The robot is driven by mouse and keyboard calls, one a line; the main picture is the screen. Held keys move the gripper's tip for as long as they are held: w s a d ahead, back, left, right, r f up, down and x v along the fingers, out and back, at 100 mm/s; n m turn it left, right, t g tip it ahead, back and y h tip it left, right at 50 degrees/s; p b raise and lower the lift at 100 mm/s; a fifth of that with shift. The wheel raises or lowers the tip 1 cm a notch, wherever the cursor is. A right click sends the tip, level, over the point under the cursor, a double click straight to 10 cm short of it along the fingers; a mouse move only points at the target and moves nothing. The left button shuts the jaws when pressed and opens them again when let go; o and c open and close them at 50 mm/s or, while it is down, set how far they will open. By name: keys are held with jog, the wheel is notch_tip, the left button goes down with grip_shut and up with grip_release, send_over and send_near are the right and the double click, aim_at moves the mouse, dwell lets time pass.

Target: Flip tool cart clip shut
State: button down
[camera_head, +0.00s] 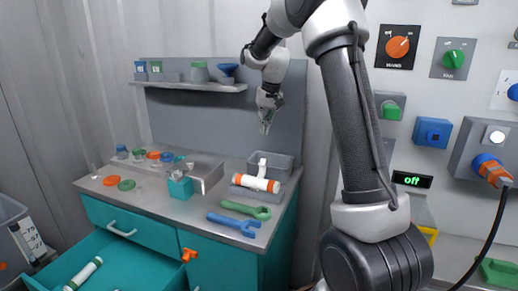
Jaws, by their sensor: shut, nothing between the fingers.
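The tool cart is teal with a grey top (205,208). On its right part, a white cylinder with orange ends (253,183) lies in a low grey holder (238,192). A small white piece (262,164), which looks like the clip, stands up behind the cylinder's middle. Its hinge and exact angle are too small to tell. My gripper (266,123) is shut and empty, pointing down in the air above the cart's back right, apart from the cylinder and the white piece.
A grey bin (272,165) stands behind the cylinder. Green (245,209) and blue (234,224) wrenches lie in front. A teal box (180,188) and several caps are to the left. A drawer (110,262) is open, and an orange handle (188,255) sticks out from the cart front.

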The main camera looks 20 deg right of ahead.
aim_at(262, 169)
jog(key=shift+s, duration=0.1)
notch_tip(262, 169, down, 9)
jog(key=s+a, duration=0.1)
jog(key=s, duration=0.1)
jog(key=shift+a, duration=0.35)
dwell(0.4)
dwell(0.4)
